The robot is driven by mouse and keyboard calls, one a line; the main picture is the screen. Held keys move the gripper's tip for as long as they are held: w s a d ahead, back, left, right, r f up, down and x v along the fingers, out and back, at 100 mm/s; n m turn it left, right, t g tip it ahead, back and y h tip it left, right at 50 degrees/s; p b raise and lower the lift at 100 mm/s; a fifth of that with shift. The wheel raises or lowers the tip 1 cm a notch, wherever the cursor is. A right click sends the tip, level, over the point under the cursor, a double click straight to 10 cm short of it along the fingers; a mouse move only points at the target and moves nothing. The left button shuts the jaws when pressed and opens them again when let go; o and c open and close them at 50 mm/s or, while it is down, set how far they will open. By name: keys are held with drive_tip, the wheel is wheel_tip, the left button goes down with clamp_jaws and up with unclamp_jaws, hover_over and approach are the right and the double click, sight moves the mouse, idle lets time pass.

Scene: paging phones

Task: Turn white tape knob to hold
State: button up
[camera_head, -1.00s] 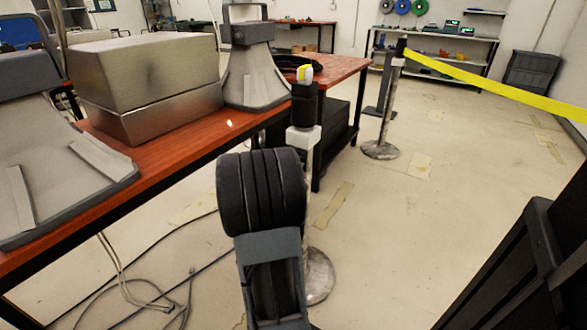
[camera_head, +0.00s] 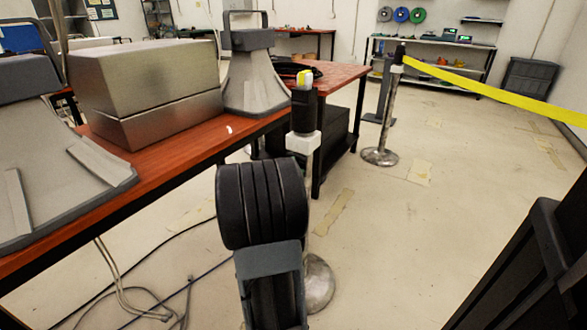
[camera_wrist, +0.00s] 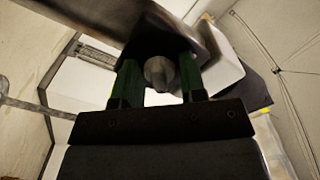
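A post with a black head (camera_head: 303,110), a bit of yellow tape on top and a white collar (camera_head: 302,145) stands just beyond my arm in the head view. In the wrist view the white collar (camera_wrist: 222,62) and black head (camera_wrist: 256,88) show at the right. A round pale grey knob (camera_wrist: 158,73) sits between the two green fingers of my gripper (camera_wrist: 160,88), which are apart with a little space beside the knob. I cannot tell whether they touch it. My gripper is hidden behind my arm in the head view.
A red-topped table (camera_head: 185,135) with a large metal box (camera_head: 145,75) is at the left. A second post (camera_head: 380,155) with yellow tape (camera_head: 480,82) stands farther back. Cables (camera_head: 150,300) lie on the floor at lower left. The middle floor at right is open.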

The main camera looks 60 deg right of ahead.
drive_tip(key=a+p, duration=0.3)
drive_tip(key=a, duration=1.1)
drive_tip(key=shift+p, duration=0.3)
drive_tip(key=shift+w, duration=0.1)
drive_tip(key=w+a+r+n+t+y+p, duration=0.6)
drive_tip(key=w+a+r+n+p, duration=0.1)
drive_tip(key=a+r+p, duration=0.25)
drive_tip(key=w+a+r+n+t+y+p, duration=0.6)
drive_tip(key=w+a+r+n+y+p, duration=0.15)
drive_tip(key=r+p, duration=0.2)
drive_tip(key=s+a+r+n+g+y+p, duration=0.3)
drive_tip(key=s+a+r+n+y+p, duration=0.25)
drive_tip(key=a+r+n+p, duration=0.45)
drive_tip(key=s+a+r+n+g+p, duration=0.2)
drive_tip(key=s+a+r+g+p, duration=0.1)
drive_tip(key=s, duration=0.6)
drive_tip(key=shift+s+r+n+g+h+p, duration=0.2)
drive_tip(key=shift+r+n+g+h+p, duration=0.2)
drive_tip(key=shift+g+p, duration=0.8)
